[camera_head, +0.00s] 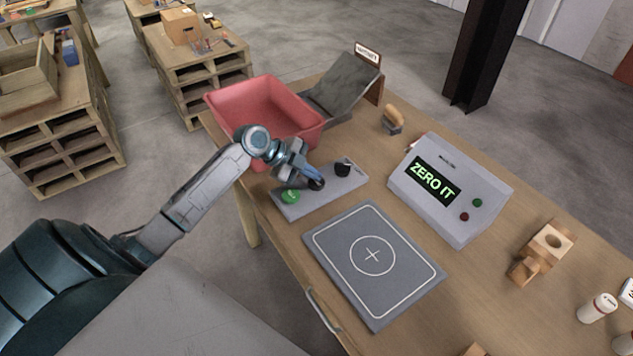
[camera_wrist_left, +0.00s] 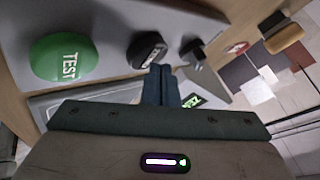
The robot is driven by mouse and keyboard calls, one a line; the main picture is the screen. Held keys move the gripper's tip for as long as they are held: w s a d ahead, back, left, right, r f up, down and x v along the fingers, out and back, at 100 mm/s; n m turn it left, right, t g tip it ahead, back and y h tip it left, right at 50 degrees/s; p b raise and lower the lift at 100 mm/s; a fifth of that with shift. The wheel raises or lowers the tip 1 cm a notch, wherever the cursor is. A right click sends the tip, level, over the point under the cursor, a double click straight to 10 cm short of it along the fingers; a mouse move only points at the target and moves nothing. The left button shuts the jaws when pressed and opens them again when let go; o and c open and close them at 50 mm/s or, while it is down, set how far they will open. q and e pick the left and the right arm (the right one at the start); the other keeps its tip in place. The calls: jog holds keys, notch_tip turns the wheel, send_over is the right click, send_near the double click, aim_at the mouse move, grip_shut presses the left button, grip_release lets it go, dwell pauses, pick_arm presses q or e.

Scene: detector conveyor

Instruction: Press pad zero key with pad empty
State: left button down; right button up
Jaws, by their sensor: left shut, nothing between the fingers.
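The grey key strip (camera_head: 318,195) carries a green key (camera_head: 290,196), a round black key (camera_head: 317,184) and a black knob (camera_head: 343,169). In the left wrist view the green key (camera_wrist_left: 64,58) reads TEST. The round black key (camera_wrist_left: 147,46) has a pale label, hard to read, and the knob (camera_wrist_left: 192,50) stands beyond it. My left gripper (camera_head: 311,178) is shut and empty, its tips at the round black key. Its fingertips (camera_wrist_left: 160,70) overlap that key's lower edge; contact cannot be told. The grey pad (camera_head: 340,262) with a white cross is empty. My right gripper is out of view.
The console display (camera_head: 434,180) reads ZERO IT; a red and a green button sit beside it. A red bin (camera_head: 262,105) and a dark chute (camera_head: 343,86) stand behind the strip. A wooden-handled tool (camera_head: 393,118), a wooden block (camera_head: 541,252) and white bottles (camera_head: 597,308) lie rightward.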

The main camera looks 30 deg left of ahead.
aim_at(312, 182)
pick_arm(q)
jog(key=shift+f+b, duration=0.4)
jog(key=shift+f, duration=0.05)
jog(key=shift+r, duration=0.15)
dwell(0.4)
jog(key=shift+r+p, duration=0.45)
jog(key=shift+r, duration=0.3)
jog(key=shift+r+p, duration=1.45)
jog(key=shift+r, duration=1.05)
